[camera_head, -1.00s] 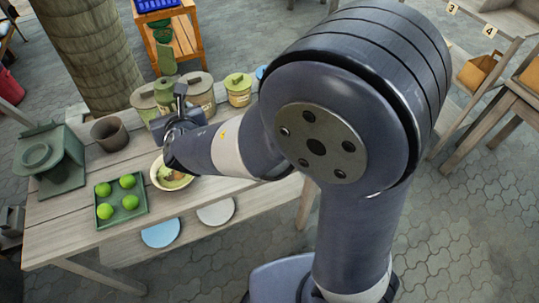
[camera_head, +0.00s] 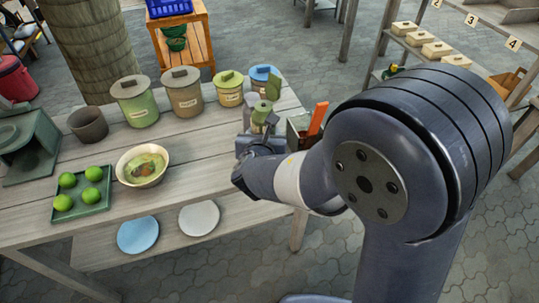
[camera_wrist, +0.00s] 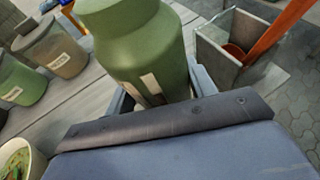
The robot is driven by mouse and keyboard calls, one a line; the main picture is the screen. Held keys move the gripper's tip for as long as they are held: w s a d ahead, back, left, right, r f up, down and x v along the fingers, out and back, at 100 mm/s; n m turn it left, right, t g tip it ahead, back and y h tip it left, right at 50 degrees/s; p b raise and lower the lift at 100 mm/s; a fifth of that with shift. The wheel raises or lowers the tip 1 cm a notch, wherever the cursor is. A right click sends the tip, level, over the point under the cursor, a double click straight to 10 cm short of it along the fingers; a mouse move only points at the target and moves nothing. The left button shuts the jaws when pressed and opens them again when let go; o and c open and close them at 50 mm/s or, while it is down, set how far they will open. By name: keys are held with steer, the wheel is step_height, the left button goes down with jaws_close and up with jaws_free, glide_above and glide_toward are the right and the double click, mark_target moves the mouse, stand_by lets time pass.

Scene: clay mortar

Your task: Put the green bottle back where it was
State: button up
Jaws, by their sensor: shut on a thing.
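The green bottle (camera_wrist: 140,45) stands upright between the jaws of my gripper (camera_wrist: 160,100) in the wrist view, and my gripper is shut on it. Its rounded shoulder and a pale label show; its base is hidden. In the head view the green bottle (camera_head: 261,115) and my gripper (camera_head: 258,138) are over the right part of the table (camera_head: 200,165). I cannot tell whether the bottle touches the tabletop.
A grey box (camera_wrist: 225,48) with an orange-handled tool (camera_wrist: 278,30) stands just right of the bottle. Several lidded canisters, including a yellow-green one (camera_head: 229,91), line the back. A bowl (camera_head: 143,167) and tray of green fruits (camera_head: 82,204) are left.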

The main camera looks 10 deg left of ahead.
steer(key=shift+f+b, duration=0.6)
steer(key=shift+f, duration=2.15)
steer(key=shift+f, duration=0.25)
steer(key=o, duration=1)
steer(key=shift+s+r, duration=0.3)
steer(key=shift+r, duration=0.05)
steer(key=p+v, duration=0.1)
steer(key=v, duration=1)
steer(key=shift+s+d, duration=0.15)
steer(key=shift+s, duration=0.1)
